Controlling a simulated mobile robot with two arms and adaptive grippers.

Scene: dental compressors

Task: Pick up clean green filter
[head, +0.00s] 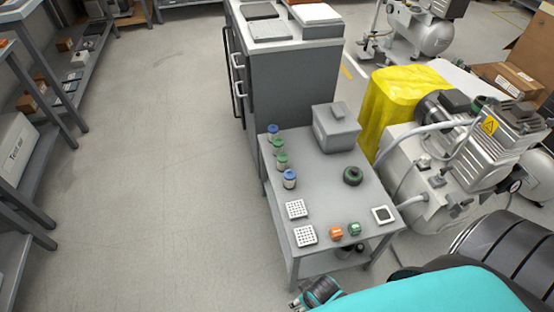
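Two small cylinders with green caps stand in a row on the grey table, the far green filter (278,146) and the near green filter (282,162). I cannot tell which is clean. A blue-capped cylinder (273,132) stands behind them and another blue-capped one (289,179) in front. A small green piece (354,229) lies near the table's front edge beside an orange one (336,233). A gripper, seemingly my left (297,300), shows partly at the bottom edge, below and apart from the table; its finger opening is unclear. My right gripper is not in view.
The grey table (325,200) also holds a grey box (336,127), a dark green ring (352,176), two white perforated trays (296,209) and a white square piece (383,215). A cabinet (290,85) stands behind, a compressor (450,160) at right. The floor left is clear.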

